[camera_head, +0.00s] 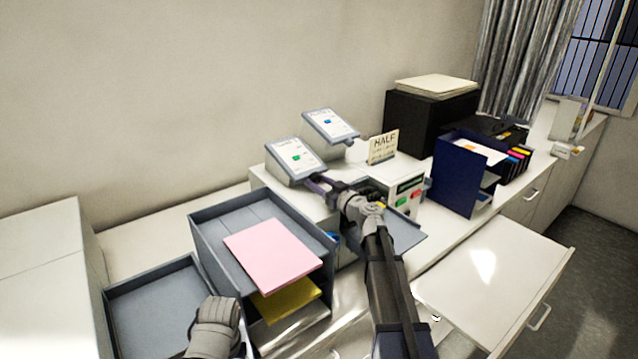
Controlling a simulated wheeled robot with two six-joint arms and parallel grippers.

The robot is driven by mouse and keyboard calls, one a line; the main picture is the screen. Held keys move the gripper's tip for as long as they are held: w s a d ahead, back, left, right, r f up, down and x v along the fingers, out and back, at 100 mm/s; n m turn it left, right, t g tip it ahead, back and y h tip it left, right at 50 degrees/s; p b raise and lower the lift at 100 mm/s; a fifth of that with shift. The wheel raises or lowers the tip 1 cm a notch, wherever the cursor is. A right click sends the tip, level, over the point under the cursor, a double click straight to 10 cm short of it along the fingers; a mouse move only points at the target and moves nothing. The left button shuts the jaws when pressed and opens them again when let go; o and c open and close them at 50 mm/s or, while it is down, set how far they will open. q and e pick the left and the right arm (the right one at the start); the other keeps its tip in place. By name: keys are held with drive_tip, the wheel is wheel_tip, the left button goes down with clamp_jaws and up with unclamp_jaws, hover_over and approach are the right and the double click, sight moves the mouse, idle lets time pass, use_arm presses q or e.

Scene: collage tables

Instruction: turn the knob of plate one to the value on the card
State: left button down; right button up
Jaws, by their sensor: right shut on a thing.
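Two sloped grey plates with white faces stand on the raised white unit by the wall. The nearer plate (292,156) has a green mark, and the farther plate (327,124) has a blue one. Which is plate one I cannot read. My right gripper (316,184) is shut at the lower front edge of the nearer plate. What it grips, apparently the knob, is hidden by its fingers. My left gripper (214,326) is low over the grey trays; its fingers cannot be made out.
Grey trays (197,228) with pink paper (272,254) and a yellow sheet (287,299) stand front left. A small device (408,188) with green and red buttons is beside my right wrist. A blue file holder (455,175) and black printer (431,122) stand right. A drawer is open at front right.

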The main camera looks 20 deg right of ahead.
clamp_jaws()
use_arm(q)
drive_tip(key=shift+f, duration=0.15)
use_arm(e)
drive_tip(key=shift+d+m+g+y, duration=0.1)
drive_tip(key=shift+m+g+y, duration=0.2)
drive_tip(key=shift+m+y, duration=0.55)
use_arm(q)
drive_tip(key=shift+f+b, duration=0.3)
drive_tip(key=shift+b, duration=0.1)
use_arm(e)
drive_tip(key=shift+m+y, duration=0.55)
drive_tip(key=shift+m, duration=0.5)
drive_tip(key=o, duration=1.1)
unclamp_jaws()
